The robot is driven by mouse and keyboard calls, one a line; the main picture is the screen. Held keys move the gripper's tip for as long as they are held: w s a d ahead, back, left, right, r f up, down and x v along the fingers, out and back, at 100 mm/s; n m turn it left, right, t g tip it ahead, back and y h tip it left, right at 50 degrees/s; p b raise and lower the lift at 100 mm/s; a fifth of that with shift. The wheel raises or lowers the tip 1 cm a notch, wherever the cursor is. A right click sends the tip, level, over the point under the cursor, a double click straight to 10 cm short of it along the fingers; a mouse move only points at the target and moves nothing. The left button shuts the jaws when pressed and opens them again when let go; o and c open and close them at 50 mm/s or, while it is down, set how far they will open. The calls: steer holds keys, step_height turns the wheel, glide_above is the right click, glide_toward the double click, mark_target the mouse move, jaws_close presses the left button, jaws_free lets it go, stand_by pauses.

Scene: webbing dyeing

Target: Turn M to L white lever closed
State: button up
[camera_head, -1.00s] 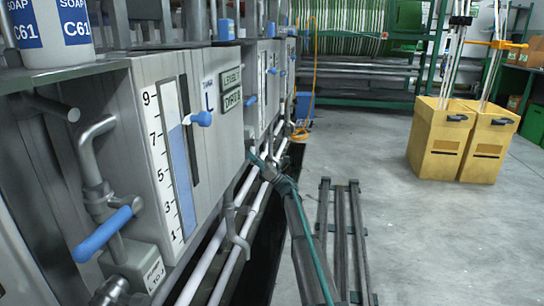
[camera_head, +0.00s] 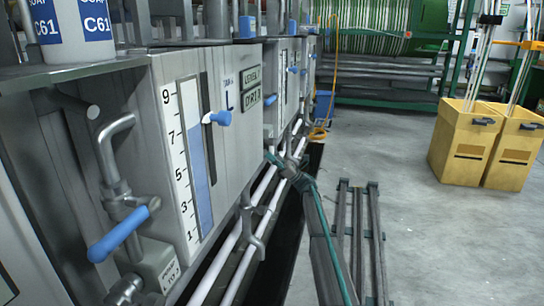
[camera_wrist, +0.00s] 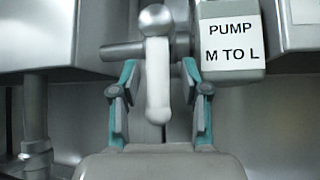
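In the wrist view, the white lever (camera_wrist: 158,80) hangs straight down from a grey round pivot on a pipe. The label "PUMP M TO L" (camera_wrist: 231,42) is just right of it. My gripper (camera_wrist: 160,68) is open, with one teal-and-grey finger on each side of the lever. Gaps show between the lever and both fingers, so they look apart from it. The gripper body lies below the lever's lower end. In the head view, my gripper (camera_head: 287,165) is by the lower pipes beside the tank row; I cannot make out the white lever there.
Tank L (camera_head: 205,140) with its level scale stands at left. A blue lever (camera_head: 124,230) is on its near pipe. White pipes (camera_head: 235,240) run low along the tanks. Yellow bins (camera_head: 462,152) stand at right. The grey floor (camera_head: 390,130) between is mostly clear.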

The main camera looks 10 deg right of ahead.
steer(key=shift+f, duration=0.1)
steer(key=v, duration=1.2)
